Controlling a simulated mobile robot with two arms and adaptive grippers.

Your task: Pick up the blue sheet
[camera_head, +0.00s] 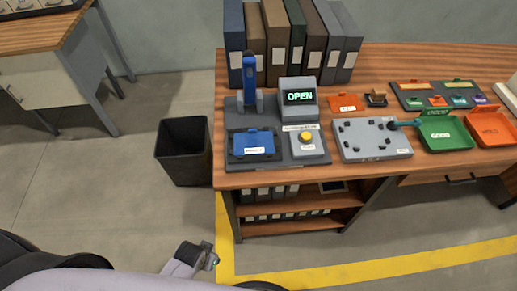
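The blue sheet (250,138) is a small blue plate with a tab on top and a white label at its front. It lies at the left front of a dark grey machine (312,156), which has a blue upright lever (248,70), a display reading "OPEN" and a yellow button. My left arm comes in at the bottom left. Its end, apparently my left gripper (212,259), is over the floor in front of the table, well apart from the sheet. Its fingers cannot be made out. My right gripper is not in view.
A grey pegged board (371,149), an orange plate (346,103), a green tray (447,145) and an orange tray (492,139) lie to the right on the wooden table. Binders (279,45) stand behind the machine. A black bin (183,155) stands left of the table.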

